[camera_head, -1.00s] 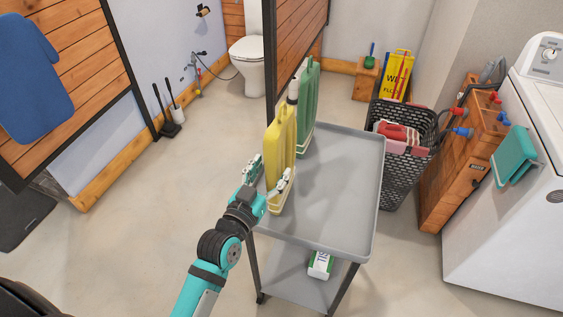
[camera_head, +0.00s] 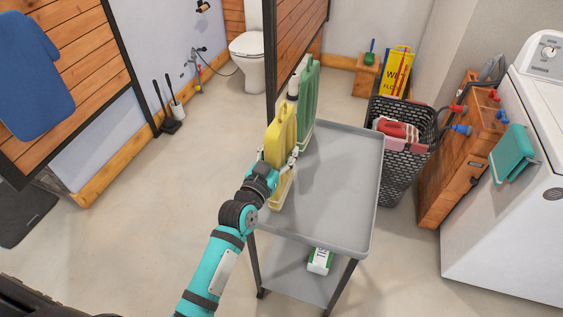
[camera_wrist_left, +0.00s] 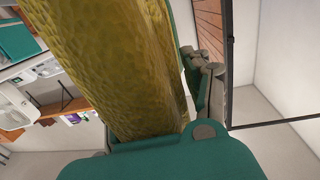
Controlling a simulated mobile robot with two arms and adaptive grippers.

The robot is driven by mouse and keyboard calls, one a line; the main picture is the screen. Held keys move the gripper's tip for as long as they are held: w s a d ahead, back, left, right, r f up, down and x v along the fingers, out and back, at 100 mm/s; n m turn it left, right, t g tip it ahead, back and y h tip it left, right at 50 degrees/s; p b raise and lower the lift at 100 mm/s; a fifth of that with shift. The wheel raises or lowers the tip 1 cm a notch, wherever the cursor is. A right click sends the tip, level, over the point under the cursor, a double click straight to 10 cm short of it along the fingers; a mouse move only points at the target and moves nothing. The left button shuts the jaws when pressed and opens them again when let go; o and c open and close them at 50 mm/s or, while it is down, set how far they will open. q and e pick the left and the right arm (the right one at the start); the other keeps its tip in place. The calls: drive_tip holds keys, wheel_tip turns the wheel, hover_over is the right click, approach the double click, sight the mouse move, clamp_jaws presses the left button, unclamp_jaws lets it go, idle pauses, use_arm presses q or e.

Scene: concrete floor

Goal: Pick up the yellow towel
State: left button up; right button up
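The yellow towel (camera_head: 282,128) hangs folded over a rail at the left edge of the grey cart, its lower end close to the tray. My left gripper (camera_head: 278,158) reaches it from the front, with its fingers on either side of the towel. In the left wrist view the towel (camera_wrist_left: 122,65) fills the middle, close to the palm, with one finger along its right side. The other finger is mostly hidden there. The fingers look spread, and the towel still hangs in place. My right gripper is not in view.
A green towel (camera_head: 308,95) hangs just behind the yellow one. The cart's grey tray (camera_head: 335,195) is bare, and a white-green package (camera_head: 320,261) lies on its lower shelf. A dark basket (camera_head: 398,170) stands to the right. Floor left of the cart is clear.

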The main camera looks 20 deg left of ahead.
use_arm(q)
clamp_jaws()
